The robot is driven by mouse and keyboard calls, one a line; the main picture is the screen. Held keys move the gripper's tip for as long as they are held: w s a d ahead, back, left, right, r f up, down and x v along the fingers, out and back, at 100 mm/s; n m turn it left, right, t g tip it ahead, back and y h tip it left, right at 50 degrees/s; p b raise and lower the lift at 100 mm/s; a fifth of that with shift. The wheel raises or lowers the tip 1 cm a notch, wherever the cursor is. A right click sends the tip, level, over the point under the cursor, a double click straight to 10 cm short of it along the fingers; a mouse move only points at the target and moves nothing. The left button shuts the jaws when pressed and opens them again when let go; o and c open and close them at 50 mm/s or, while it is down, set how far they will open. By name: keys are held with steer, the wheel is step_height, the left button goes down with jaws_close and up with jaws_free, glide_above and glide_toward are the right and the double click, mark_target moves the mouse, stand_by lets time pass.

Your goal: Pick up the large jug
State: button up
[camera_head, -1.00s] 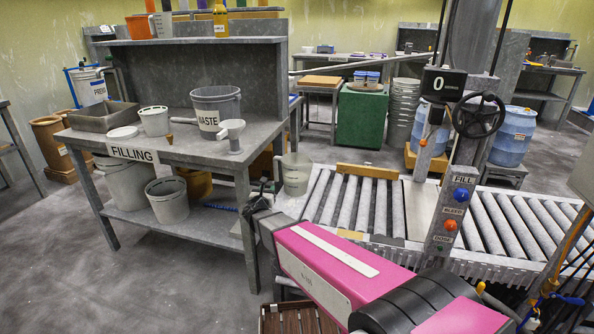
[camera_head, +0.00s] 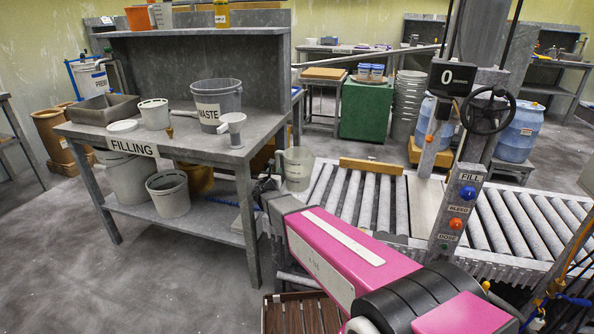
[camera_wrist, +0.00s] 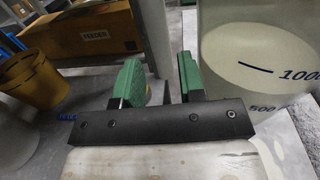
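The large jug (camera_head: 297,168) is a pale, translucent vessel with its handle on the left side, upright at the left end of the roller conveyor. In the wrist view its wall (camera_wrist: 262,52) fills the right side, with marks reading 1000 and 500. My gripper (camera_wrist: 161,80) has two green-padded fingers standing apart, just left of the jug's wall. A small dark piece shows between the fingers; I cannot tell what it is. The jug's handle is not clearly seen in the wrist view. In the head view my wrist largely hides the fingers beside the jug.
A wooden block (camera_head: 371,166) lies behind the rollers (camera_head: 350,200). The fill post (camera_head: 456,212) stands right of my arm.

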mark_target(277, 167)
steer(key=x, duration=0.3)
steer(key=shift+w+d+r, duration=0.1)
steer(key=shift+w, duration=0.1)
jaws_close()
steer(key=shift+r, duration=0.1)
